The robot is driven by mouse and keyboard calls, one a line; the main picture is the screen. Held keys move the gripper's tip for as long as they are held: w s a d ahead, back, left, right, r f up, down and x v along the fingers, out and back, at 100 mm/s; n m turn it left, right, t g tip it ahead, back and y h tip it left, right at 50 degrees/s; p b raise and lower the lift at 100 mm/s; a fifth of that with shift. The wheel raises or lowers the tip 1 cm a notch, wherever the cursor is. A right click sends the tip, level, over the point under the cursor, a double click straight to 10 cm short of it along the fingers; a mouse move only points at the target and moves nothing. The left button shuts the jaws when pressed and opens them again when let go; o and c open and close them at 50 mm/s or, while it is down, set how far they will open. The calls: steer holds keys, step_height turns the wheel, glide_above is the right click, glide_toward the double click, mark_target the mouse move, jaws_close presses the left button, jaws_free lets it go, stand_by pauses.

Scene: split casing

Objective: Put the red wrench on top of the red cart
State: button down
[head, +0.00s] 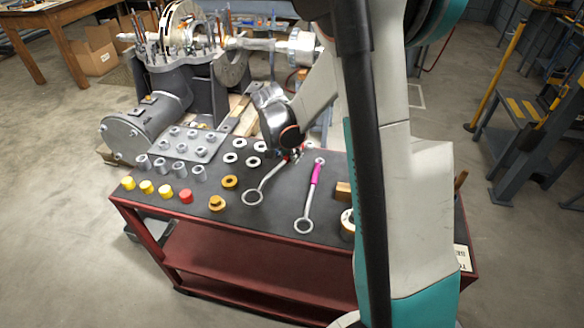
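The red cart (275,226) has a dark top and a red frame with a lower shelf. A silver wrench (253,196) lies on or just above the cart top, its ring end toward the front. A small bit of red shows at its far end, so it appears to be the red wrench. My gripper (293,156) is at that far end and hides most of its handle. The fingers are too small and covered to tell whether they grip it. A second wrench with a pink handle (316,173) lies to the right.
Yellow and red caps (146,187), metal sleeves (180,169), washers and brass rings (217,203) crowd the cart top's left side. A wooden block (343,191) is at right. Behind stands a grey machine (145,125). My arm covers the cart's right part.

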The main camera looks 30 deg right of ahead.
steer(key=shift+f+b, duration=0.8)
steer(key=shift+f, duration=1.5)
steer(key=shift+f, duration=0.2)
steer(key=c, duration=1.5)
jaws_free()
steer(key=shift+r, duration=0.1)
steer(key=shift+c, duration=0.2)
